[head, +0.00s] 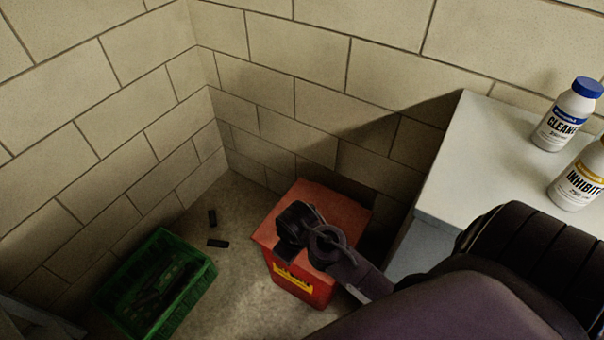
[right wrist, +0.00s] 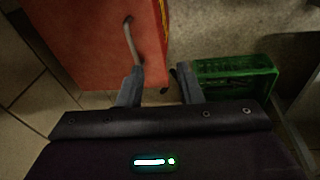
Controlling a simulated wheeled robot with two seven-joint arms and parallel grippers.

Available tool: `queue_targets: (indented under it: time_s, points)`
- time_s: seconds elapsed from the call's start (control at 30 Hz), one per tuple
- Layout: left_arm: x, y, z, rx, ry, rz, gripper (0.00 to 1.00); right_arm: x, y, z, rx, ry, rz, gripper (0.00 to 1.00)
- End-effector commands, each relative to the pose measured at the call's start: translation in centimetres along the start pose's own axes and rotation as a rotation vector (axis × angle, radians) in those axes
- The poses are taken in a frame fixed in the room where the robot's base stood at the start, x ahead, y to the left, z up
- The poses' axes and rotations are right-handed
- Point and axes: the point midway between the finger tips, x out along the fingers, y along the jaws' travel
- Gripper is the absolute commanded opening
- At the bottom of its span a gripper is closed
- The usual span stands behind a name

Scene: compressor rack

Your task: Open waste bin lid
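The waste bin is a red box (head: 301,283) with a yellow label on its front, standing on the floor beside the grey cabinet. Its flat red lid (head: 330,199) looks shut, partly hidden behind my right arm. In the right wrist view the red lid (right wrist: 88,45) fills the upper left, with a thin grey bar handle (right wrist: 131,42) near its edge. My right gripper (right wrist: 158,84) is open, its two fingers apart. The left finger overlaps the lower end of the handle in the picture; I cannot tell if they touch. My left gripper is not in view.
A green crate (head: 206,283) with dark items stands on the floor left of the bin. The cabinet top (head: 480,165) at right holds a blue-capped bottle (head: 568,115) and an inhibitor bottle (head: 580,180). Block walls close the corner.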

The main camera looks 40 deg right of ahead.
Motion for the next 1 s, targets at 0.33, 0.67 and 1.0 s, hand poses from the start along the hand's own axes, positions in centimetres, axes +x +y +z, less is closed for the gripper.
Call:
queue_targets:
  time_s: [0.33, 0.67, 1.0]
  points:
    - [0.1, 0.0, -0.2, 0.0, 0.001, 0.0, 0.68, 5.9, 4.1, -2.2, -0.08, -0.103, 0.045, 0.33]
    - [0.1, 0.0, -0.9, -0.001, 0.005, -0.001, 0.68, 9.3, 5.7, -2.5, -0.104, -0.142, 0.055, 0.33]
    - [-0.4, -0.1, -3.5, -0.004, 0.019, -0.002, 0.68, 14.4, 6.0, -1.8, -0.104, -0.14, 0.056, 0.33]
